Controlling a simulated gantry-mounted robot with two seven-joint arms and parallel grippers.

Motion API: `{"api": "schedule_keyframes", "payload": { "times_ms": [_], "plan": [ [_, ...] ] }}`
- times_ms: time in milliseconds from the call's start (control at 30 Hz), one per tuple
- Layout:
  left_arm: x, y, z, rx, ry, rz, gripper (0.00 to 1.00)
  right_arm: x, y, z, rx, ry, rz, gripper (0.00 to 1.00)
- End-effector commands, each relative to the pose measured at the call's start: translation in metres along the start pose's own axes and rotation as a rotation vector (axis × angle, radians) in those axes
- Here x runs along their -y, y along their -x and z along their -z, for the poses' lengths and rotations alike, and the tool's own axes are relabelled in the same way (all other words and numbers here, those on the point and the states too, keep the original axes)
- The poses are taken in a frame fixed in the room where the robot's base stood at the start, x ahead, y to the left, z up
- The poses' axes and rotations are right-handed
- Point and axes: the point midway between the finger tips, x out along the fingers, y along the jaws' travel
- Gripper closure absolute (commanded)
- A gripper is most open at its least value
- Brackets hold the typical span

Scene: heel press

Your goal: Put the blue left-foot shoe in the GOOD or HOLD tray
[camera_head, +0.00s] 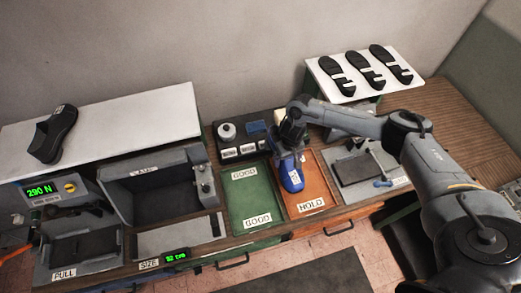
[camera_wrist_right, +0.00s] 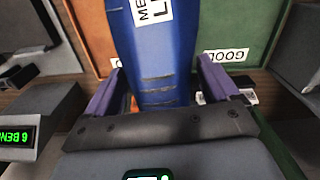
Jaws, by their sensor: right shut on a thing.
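The blue shoe (camera_head: 291,178) is at the left side of the orange HOLD tray (camera_head: 323,187), close to the border with the green GOOD tray (camera_head: 248,188). I cannot tell whether it touches the tray floor. My right gripper (camera_head: 290,147) is shut on the shoe from the back end. In the right wrist view the shoe (camera_wrist_right: 158,55) lies between the two purple fingers (camera_wrist_right: 160,90), with a white label partly cut off at the top. The orange tray (camera_wrist_right: 95,38) and the green tray (camera_wrist_right: 235,30) show behind it. My left gripper is not in view.
A black shoe (camera_head: 53,134) lies on the white shelf (camera_head: 120,125) at left. Several black soles (camera_head: 362,71) lie on a white board at the back right. A dark rack (camera_head: 240,149) stands behind the GOOD tray. A clamp fixture (camera_head: 362,168) stands right of the HOLD tray.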

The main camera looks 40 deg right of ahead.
Motion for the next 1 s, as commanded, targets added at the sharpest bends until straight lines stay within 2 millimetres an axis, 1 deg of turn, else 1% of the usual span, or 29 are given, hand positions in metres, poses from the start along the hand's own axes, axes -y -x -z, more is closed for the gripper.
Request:
{"api": "schedule_keyframes", "payload": {
  "times_ms": [33, 100, 233, 300, 400, 533, 767, 1000],
  "plan": [
    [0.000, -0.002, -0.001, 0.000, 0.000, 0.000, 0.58, -0.021, -0.011, -0.010, 0.004, -0.023, -0.004, 0.65],
    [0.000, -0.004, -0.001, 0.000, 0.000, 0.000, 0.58, -0.042, -0.020, -0.020, 0.003, -0.047, -0.004, 0.65],
    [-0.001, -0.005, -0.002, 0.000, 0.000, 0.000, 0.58, -0.072, -0.031, -0.036, 0.002, -0.075, -0.002, 0.65],
    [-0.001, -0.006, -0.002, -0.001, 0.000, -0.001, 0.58, -0.084, -0.035, -0.043, 0.002, -0.085, 0.000, 0.65],
    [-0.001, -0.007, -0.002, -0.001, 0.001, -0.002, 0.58, -0.096, -0.038, -0.049, 0.001, -0.094, 0.001, 0.65],
    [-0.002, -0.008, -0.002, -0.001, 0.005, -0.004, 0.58, -0.104, -0.040, -0.054, 0.000, -0.099, 0.003, 0.65],
    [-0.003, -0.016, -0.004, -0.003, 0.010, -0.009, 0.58, -0.107, -0.047, -0.055, -0.002, -0.100, 0.004, 0.66],
    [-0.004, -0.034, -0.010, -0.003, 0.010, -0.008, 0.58, -0.107, -0.063, -0.056, 0.000, -0.100, 0.003, 0.66]
  ]
}}
